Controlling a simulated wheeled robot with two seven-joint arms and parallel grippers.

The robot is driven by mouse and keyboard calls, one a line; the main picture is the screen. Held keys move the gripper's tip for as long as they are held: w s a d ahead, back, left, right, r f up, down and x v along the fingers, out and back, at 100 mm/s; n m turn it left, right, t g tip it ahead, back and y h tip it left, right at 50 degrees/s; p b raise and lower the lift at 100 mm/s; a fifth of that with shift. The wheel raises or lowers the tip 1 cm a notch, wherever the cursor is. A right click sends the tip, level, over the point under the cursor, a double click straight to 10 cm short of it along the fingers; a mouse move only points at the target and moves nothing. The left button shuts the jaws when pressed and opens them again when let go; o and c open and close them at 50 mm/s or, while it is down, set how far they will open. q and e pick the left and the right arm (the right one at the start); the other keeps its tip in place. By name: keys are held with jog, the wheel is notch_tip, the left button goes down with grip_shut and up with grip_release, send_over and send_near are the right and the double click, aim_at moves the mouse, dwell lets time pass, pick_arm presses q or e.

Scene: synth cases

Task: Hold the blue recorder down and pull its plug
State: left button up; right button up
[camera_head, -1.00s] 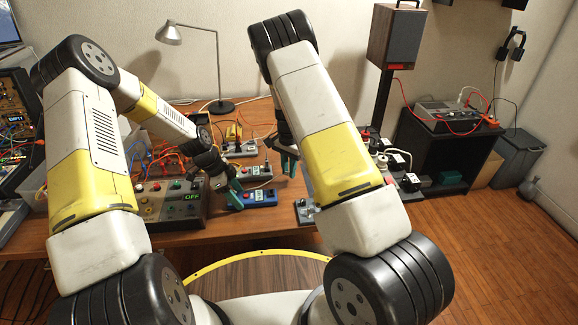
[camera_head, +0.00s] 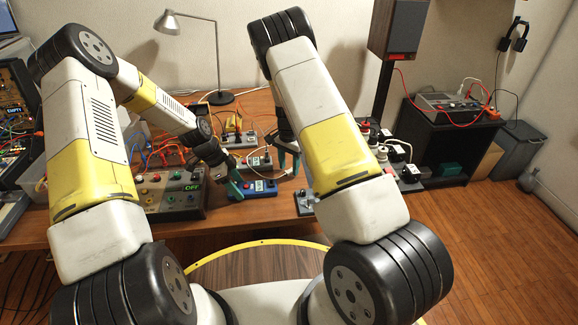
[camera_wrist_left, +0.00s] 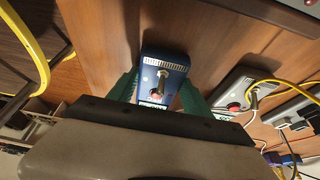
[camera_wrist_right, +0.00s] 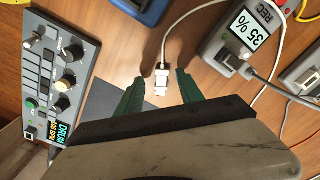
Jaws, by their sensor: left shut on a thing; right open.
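The blue recorder (camera_head: 262,188) lies on the bench with its label facing up. My left gripper (camera_head: 237,184) is shut on it. In the right wrist view only a blue edge (camera_wrist_right: 142,8) shows at the top. My right gripper (camera_head: 288,163) is open and low over the bench. A white plug (camera_wrist_right: 160,82) on a white cable lies between and beyond its fingertips (camera_wrist_right: 166,75), untouched. Where the cable leads is unclear.
A grey recorder (camera_wrist_right: 232,48) reading 35% with a cable in it stands close to my right gripper. A drum machine (camera_wrist_right: 50,75) lies on its other side. A control box (camera_head: 175,190) sits left of the blue recorder. A power strip (camera_head: 408,172) stands at the right.

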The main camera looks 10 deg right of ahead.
notch_tip(320, 180, up, 12)
dwell(0.6)
jog(key=shift+s, duration=0.1)
pick_arm(q)
jog(key=o, duration=1.8)
jog(key=shift+r, duration=0.1)
jog(key=v, duration=1.1)
jog(key=shift+a+r, duration=0.15)
jog(key=shift+r, duration=0.25)
